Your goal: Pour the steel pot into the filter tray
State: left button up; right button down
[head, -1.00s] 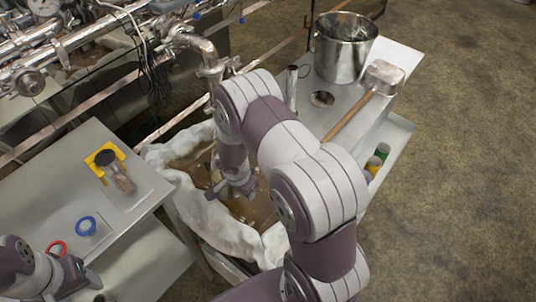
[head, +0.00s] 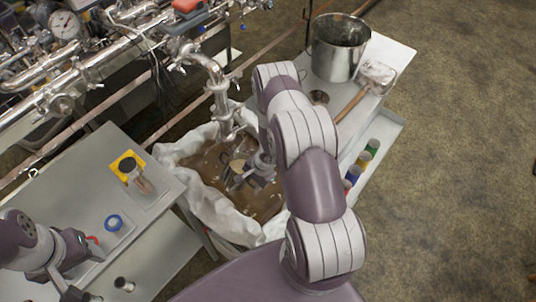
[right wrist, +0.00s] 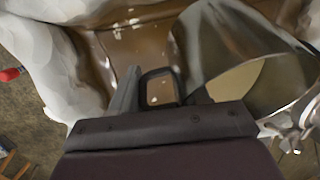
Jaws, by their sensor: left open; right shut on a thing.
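The filter tray (head: 208,210) is a deep tray lined with white cloth, with brown liquid in it, at the centre of the head view; its cloth also shows in the right wrist view (right wrist: 62,85). My right gripper (head: 258,168) is low over the tray, shut on a steel pot (head: 236,172). In the right wrist view the shiny curved pot (right wrist: 215,40) is at the right, with a tan area inside its rim; its exact tilt is hard to tell. My left gripper (head: 72,290) is open and empty at the lower left, partly cut off.
A large steel stockpot (head: 340,45) and a wooden-handled mallet (head: 352,102) are on the right table. The left table (head: 75,185) bears a yellow-based item (head: 128,166) and a blue ring (head: 114,222).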

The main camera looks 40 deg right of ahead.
jog(key=shift+d+r+y, duration=0.15)
jog(key=shift+d+y, duration=0.15)
jog(key=shift+y, duration=0.1)
jog(key=shift+d+r, duration=0.1)
jog(key=shift+d, duration=0.05)
jog(key=shift+d+y, duration=0.15)
jog(key=shift+y, duration=0.25)
jog(key=shift+r, duration=0.1)
jog(key=shift+s+d+y, duration=0.1)
jog(key=shift+d+y, duration=0.15)
jog(key=shift+y, duration=0.05)
jog(key=shift+a+r+t, duration=0.1)
jog(key=shift+r+t, duration=0.05)
jog(key=shift+t, duration=0.15)
